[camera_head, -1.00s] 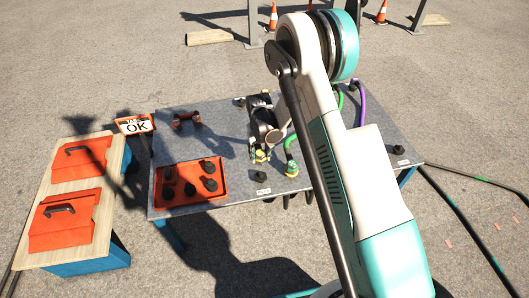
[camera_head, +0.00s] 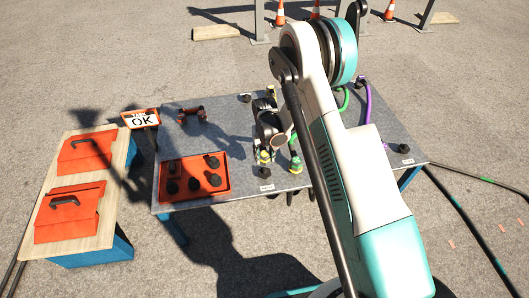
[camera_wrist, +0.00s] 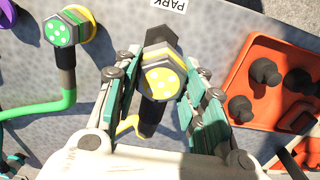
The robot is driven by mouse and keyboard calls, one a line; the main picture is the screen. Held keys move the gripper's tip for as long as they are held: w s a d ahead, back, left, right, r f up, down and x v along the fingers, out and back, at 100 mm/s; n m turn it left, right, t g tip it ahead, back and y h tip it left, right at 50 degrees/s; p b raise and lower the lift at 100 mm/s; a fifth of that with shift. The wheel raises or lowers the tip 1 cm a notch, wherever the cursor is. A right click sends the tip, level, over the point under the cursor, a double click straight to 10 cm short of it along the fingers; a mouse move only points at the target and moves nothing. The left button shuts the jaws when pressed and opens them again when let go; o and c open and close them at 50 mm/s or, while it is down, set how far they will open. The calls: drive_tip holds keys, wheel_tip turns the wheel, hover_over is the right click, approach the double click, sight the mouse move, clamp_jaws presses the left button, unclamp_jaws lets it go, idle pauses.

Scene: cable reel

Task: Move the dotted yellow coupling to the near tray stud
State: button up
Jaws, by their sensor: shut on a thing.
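The dotted yellow coupling (camera_wrist: 165,83) is between the fingers of my gripper (camera_wrist: 160,95) in the wrist view. Its round yellow face with pale dots faces the camera, and a short yellow hose shows beside it. The fingers are shut on it. In the head view the coupling (camera_head: 264,157) is under my gripper, at the front of the table, behind a dark stud (camera_head: 264,172). The orange tray (camera_head: 224,187) is to the left and holds several dark studs, some near the front edge (camera_head: 194,184). I cannot tell whether the coupling touches the table.
A dotted green coupling (camera_wrist: 62,30) with a green hose stands beside my gripper. A PARK label (camera_wrist: 171,4) lies on the table (camera_head: 225,130). Orange boxes (camera_head: 78,205) sit on a side bench.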

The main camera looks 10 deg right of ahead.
sight(265, 169)
drive_tip(key=shift+f, duration=1.9)
drive_tip(key=shift+f, duration=0.2)
drive_tip(key=shift+f, duration=0.3)
drive_tip(key=shift+f, duration=0.15)
drive_tip(key=shift+f, duration=0.75)
drive_tip(key=shift+f, duration=0.45)
idle(0.5)
drive_tip(key=o, duration=1.2)
drive_tip(key=shift+o, duration=0.2)
wheel_tip(265, 169, up, 12)
drive_tip(key=shift+f, duration=0.1)
